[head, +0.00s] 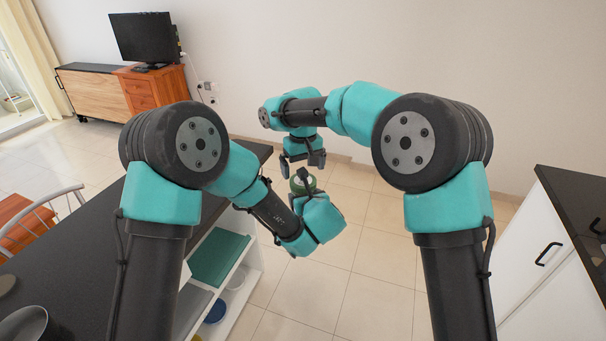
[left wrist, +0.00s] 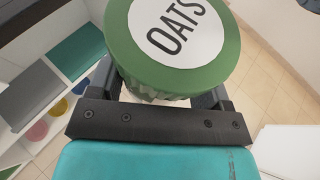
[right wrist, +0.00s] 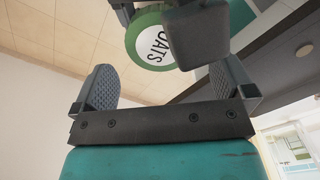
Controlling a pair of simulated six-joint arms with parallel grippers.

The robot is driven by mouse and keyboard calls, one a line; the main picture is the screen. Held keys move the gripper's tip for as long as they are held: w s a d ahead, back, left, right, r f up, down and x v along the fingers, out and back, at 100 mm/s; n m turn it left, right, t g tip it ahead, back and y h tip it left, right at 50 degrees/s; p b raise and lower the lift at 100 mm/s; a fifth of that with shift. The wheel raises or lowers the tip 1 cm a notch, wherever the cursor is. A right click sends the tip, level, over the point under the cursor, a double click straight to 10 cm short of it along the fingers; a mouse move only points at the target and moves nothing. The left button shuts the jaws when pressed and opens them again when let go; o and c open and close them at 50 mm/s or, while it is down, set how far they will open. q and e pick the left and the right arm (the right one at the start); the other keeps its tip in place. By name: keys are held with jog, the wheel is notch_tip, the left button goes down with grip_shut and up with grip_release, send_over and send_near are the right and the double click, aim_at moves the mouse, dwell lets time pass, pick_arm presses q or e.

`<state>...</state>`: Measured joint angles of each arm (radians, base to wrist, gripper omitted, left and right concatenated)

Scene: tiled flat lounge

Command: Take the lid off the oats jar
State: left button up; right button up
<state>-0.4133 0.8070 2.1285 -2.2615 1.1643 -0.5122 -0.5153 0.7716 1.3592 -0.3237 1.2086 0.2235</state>
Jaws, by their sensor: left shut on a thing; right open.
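The oats jar's round green lid (left wrist: 120,45) has a white label reading OATS and fills the top of the left wrist view. The lid also shows small in the head view (head: 309,182) and partly covered in the right wrist view (right wrist: 134,38). My left gripper (head: 300,181) is shut on the jar and holds it up in the air, lid on. The jar's body is mostly hidden under the lid and behind my fingers. My right gripper (head: 303,163) is open and empty, just beyond the lid and apart from it. Its two pads show in the right wrist view (right wrist: 160,85).
A chair (head: 35,220) stands at the far left. A white cabinet with a dark top (head: 575,205) is at the right. Tiled floor lies between.

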dwell(0.3)
